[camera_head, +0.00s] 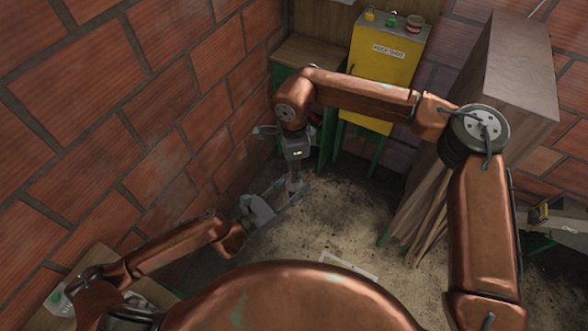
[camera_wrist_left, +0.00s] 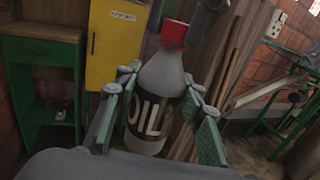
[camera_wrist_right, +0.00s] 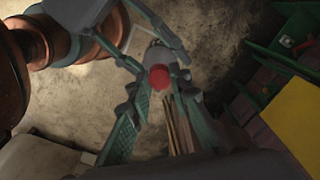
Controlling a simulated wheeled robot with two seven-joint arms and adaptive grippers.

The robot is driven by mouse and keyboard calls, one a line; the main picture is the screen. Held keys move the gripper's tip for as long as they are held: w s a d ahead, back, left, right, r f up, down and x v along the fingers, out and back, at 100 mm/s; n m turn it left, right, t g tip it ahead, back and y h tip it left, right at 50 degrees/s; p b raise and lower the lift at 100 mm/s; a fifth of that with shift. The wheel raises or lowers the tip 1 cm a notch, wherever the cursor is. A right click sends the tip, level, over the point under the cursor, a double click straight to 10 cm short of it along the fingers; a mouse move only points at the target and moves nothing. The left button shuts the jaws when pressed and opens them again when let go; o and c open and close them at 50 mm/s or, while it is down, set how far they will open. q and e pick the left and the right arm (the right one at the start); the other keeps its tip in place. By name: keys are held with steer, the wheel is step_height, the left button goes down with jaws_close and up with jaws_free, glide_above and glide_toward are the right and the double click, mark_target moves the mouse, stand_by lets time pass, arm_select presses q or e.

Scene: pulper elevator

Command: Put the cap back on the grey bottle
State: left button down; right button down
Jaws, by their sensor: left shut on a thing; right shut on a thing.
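The grey bottle (camera_wrist_left: 160,78) has a black label reading OIL and stands between the fingers of my left gripper (camera_wrist_left: 155,100), which is shut on its body. The red cap (camera_wrist_left: 174,34) sits at the top of the bottle neck; how firmly it is seated cannot be told. In the right wrist view the cap (camera_wrist_right: 160,77) lies between the fingertips of my right gripper (camera_wrist_right: 161,92), which is shut on it. In the head view my right gripper (camera_head: 295,178) is just above my left gripper (camera_head: 280,200), near the brick wall. The bottle is mostly hidden there.
A yellow cabinet (camera_head: 378,70) with small items on top stands at the back, beside a green-framed wooden stand (camera_head: 305,52). A tall wooden box (camera_head: 510,70) and leaning planks (camera_head: 425,215) are to the right. The dirt floor (camera_head: 335,215) between is mostly clear.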

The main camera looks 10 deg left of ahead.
steer(key=m, duration=0.5)
steer(key=shift+m, duration=0.3)
steer(key=m, duration=0.5)
steer(key=c, duration=1.8)
jaws_free()
steer(key=shift+o, duration=0.2)
steer(key=shift+r, duration=2.25)
steer(key=shift+r, duration=0.1)
steer(key=shift+c, duration=0.4)
